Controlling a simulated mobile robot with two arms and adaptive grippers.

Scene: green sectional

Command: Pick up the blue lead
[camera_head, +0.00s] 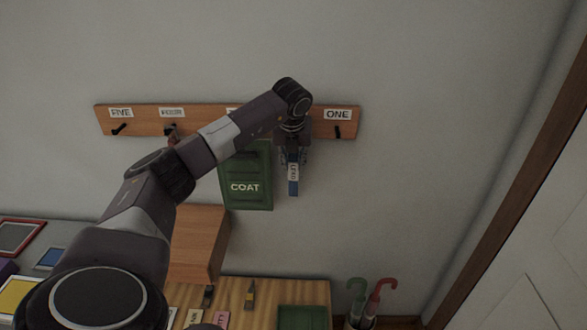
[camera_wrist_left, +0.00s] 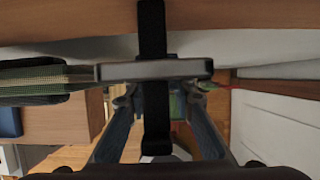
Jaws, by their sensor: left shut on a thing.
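The blue lead (camera_head: 293,187) hangs upright below the wooden hook rack (camera_head: 205,130), with a white tag on its front. My left gripper (camera_head: 293,158) is at the lead's upper part, just under the rack and right of the green coat, and is shut on the lead. In the left wrist view the two fingers (camera_wrist_left: 160,105) reach forward on either side of a dark vertical piece close to the camera. The lead's top and any hook behind it are hidden by my wrist. My right gripper is not in view.
The green coat (camera_head: 246,188) hangs close on the left. The hook marked ONE (camera_head: 338,131) is bare. Below are a wooden box (camera_head: 197,243), a table with small items, a green tray (camera_head: 303,317) and umbrellas (camera_head: 368,298). Wall right of the rack is clear.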

